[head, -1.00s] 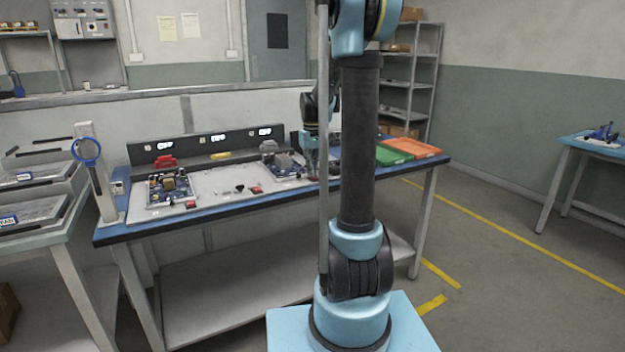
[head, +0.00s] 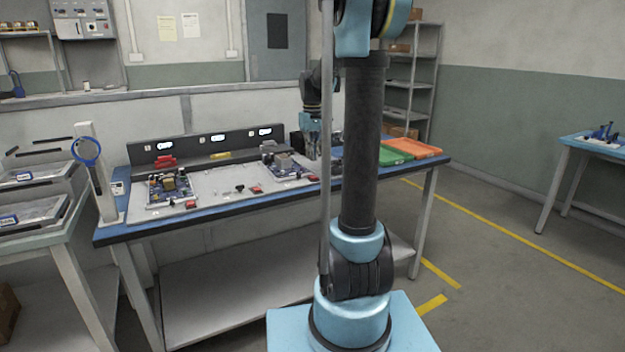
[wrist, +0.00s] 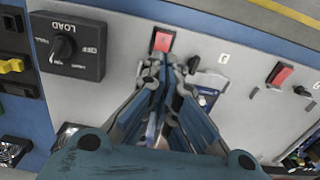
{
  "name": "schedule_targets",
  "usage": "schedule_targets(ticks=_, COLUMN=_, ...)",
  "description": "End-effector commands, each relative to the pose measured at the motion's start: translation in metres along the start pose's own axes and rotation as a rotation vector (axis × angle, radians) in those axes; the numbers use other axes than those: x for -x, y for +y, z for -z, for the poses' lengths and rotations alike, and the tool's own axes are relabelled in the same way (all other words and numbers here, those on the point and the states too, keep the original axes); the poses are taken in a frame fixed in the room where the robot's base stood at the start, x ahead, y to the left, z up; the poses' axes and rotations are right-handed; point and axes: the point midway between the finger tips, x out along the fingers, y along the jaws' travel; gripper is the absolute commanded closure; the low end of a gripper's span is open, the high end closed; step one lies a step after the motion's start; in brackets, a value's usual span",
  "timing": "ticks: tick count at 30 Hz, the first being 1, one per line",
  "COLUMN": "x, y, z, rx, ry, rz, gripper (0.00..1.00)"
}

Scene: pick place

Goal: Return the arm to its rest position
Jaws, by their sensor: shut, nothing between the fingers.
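My gripper (head: 312,155) hangs above the right part of the workbench, partly behind my own arm column in the head view. In the wrist view my gripper (wrist: 162,64) has its fingers drawn together with nothing held between them. Its tips point toward a red rocker-like part (wrist: 164,40) on the pale work mat. The tips look apart from the surface.
The blue-edged workbench (head: 225,217) holds circuit boards (head: 168,189) and small parts. A black LOAD box (wrist: 70,46) with a knob is near the gripper. Green (head: 391,156) and orange (head: 414,147) trays stand at the right end. A magnifier stand (head: 97,172) is at left.

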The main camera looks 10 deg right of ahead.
Motion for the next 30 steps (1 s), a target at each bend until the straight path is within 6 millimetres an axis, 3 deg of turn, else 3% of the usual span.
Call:
schedule_targets(ticks=12, x=0.005, y=0.000, z=0.000, rx=0.000, ry=0.000, rz=0.000, gripper=1.00)
schedule_targets(ticks=16, x=0.006, y=-0.003, z=-0.009, rx=-0.006, ry=0.003, rz=-0.001, gripper=1.00)
schedule_targets(ticks=20, x=0.008, y=-0.011, z=-0.033, rx=-0.022, ry=0.015, rz=-0.005, gripper=1.00)
schedule_targets(ticks=30, x=0.003, y=-0.039, z=-0.120, rx=-0.090, ry=0.059, rz=-0.017, gripper=1.00)
